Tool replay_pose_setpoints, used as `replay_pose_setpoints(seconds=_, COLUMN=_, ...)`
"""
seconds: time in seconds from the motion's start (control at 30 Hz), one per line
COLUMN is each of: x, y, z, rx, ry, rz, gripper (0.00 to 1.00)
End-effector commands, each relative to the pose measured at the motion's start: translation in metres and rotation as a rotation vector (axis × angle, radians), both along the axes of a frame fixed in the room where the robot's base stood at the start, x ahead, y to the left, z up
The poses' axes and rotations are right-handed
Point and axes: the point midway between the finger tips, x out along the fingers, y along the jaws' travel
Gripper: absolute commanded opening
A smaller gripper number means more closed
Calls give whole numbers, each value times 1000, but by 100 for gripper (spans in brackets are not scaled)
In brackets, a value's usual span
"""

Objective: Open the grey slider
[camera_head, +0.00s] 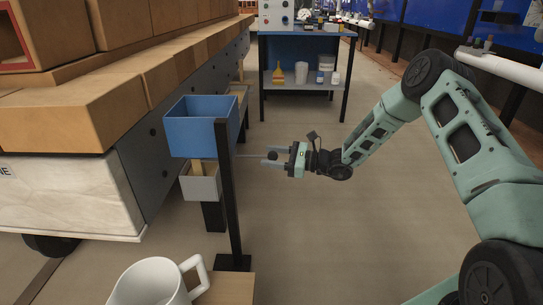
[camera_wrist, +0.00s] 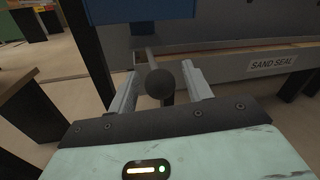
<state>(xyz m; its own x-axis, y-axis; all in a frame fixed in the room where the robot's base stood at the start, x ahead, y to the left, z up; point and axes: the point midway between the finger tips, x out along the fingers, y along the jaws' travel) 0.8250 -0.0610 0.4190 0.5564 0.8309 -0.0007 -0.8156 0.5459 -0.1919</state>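A dark round knob (camera_wrist: 159,84) sits between the two fingers of my gripper (camera_wrist: 160,76) in the wrist view, with a gap visible on both sides. My gripper is open around it and does not pinch it. In the head view my gripper (camera_head: 267,155) points left, with the dark knob (camera_head: 273,155) between its fingers. A thin grey rod (camera_head: 248,157) runs left from there towards the black post (camera_head: 231,195). A small grey box (camera_head: 201,184) hangs below a blue bin (camera_head: 201,135). I cannot tell for certain which grey part is the slider.
A white mug (camera_head: 150,285) stands at the bottom left. A blue table (camera_head: 305,50) is behind. The floor right of the post is clear.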

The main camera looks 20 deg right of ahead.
Motion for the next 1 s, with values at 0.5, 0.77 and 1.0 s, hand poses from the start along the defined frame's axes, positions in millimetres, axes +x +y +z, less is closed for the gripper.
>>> replay_pose_setpoints(seconds=0.5, x=-14, y=-23, z=3, rx=1, ry=3, rz=-3, gripper=50)
replay_pose_setpoints(seconds=0.77, x=-48, y=-73, z=5, rx=1, ry=3, rz=-4, gripper=50)
replay_pose_setpoints(seconds=1.0, x=-77, y=-117, z=3, rx=0, ry=1, rz=-3, gripper=50)
